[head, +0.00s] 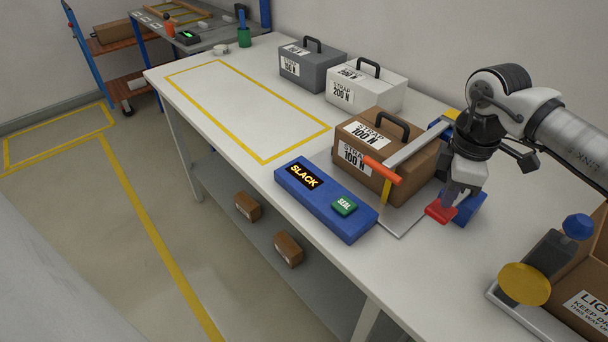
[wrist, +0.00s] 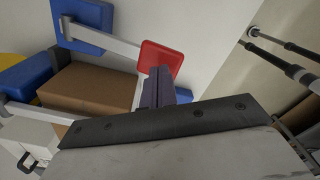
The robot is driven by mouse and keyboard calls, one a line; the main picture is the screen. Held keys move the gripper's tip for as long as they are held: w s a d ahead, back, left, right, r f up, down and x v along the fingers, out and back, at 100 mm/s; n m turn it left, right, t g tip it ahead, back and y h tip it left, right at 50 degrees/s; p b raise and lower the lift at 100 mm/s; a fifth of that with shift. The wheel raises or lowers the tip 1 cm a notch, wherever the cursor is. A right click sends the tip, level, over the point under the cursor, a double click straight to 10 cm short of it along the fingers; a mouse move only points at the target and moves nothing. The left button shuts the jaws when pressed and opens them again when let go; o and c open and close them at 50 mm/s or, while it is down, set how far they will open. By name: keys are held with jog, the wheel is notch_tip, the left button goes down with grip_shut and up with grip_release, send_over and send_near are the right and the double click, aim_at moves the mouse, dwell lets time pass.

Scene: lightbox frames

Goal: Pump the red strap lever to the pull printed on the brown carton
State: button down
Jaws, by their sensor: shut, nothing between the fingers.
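The brown carton (head: 418,166) stands on the bench, with white labels reading STRAP 100 N and a black handle. Beside it, a blue panel (head: 318,203) shows SLACK in yellow and has a green SEAL button (head: 344,206). A red lever pad (head: 440,211) is low at the carton's right; it also shows in the wrist view (wrist: 161,59).
A grey carton (head: 312,66) and a white 200 N carton (head: 364,91) stand behind. A yellow-taped area (head: 265,160) on the bench is clear. A tray with a yellow-disc tool (head: 524,284) is at right.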

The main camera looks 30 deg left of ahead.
aim_at(442, 209)
jog(key=shift+f+b, duration=2.95)
jog(key=shift+f, duration=0.2)
jog(key=shift+r, duration=0.15)
jog(key=shift+r+p, duration=1.45)
jog(key=shift+r, duration=1.75)
jog(key=shift+f, duration=0.1)
